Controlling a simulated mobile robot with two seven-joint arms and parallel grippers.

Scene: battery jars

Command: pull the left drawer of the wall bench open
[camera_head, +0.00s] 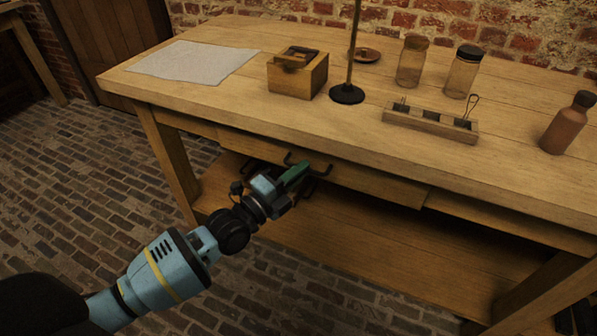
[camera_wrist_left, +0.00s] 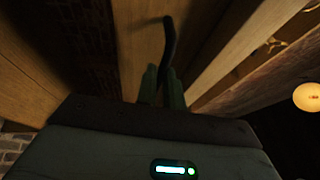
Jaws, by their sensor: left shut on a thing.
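The wall bench (camera_head: 330,112) is a thick wooden table with a lower shelf. The left drawer (camera_head: 375,184) has a plain wooden front under the top. Its front looks at most slightly forward of the frame; I cannot tell exactly. A dark bar handle (camera_head: 322,168) sits on this front, partly hidden by my gripper. My left gripper (camera_head: 295,176), with green fingers, is shut on the handle. In the left wrist view the dark handle (camera_wrist_left: 169,42) runs down between the fingers (camera_wrist_left: 163,88). My right gripper is not in view.
The right drawer (camera_head: 510,222) lies beside the left one. On the top stand a paper sheet (camera_head: 192,62), a wooden box (camera_head: 297,76), a stand (camera_head: 347,94), two jars (camera_head: 411,62), a wooden rack (camera_head: 430,121) and a brown bottle (camera_head: 567,124). The brick floor (camera_head: 90,190) before the bench's left end is clear.

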